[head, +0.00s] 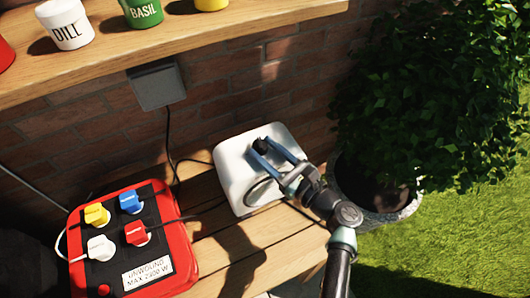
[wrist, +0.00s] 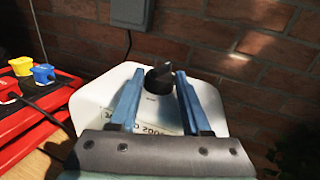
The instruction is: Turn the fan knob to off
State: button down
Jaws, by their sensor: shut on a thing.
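The white fan unit (head: 232,168) stands on the wooden table against the brick wall. Its black knob (head: 260,146) is on top of the unit and also shows in the wrist view (wrist: 158,77). A pale label with partly hidden print lies in front of the knob. My gripper (head: 265,143) reaches over the unit from the lower right, its two blue fingers on either side of the knob and shut on it. The fingers and palm also show in the wrist view (wrist: 157,85) and hide part of the unit's top.
A red power strip (head: 184,262) with yellow, blue, white and red plugs sits at the left on the table. A grey wall box (head: 156,85) has a cable running down. A shelf (head: 110,49) with labelled pots is above. A potted bush (head: 410,110) stands at right.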

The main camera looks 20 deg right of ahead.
jog(key=n+g+y+b, duration=0.1)
jog(key=y, duration=0.1)
jog(key=n+g+y+b, duration=0.1)
jog(key=n+y+b, duration=0.1)
jog(key=shift+w+d+f, duration=0.15)
jog(key=shift+d, duration=0.2)
jog(key=shift+n+g+y+b, duration=0.3)
jog(key=shift+y+b, duration=0.2)
jog(key=shift+b, duration=0.05)
jog(key=shift+c, duration=1.8)
grip_release()
jog(key=b+v, duration=0.1)
jog(key=v, duration=1.2)
jog(key=shift+d, duration=0.15)
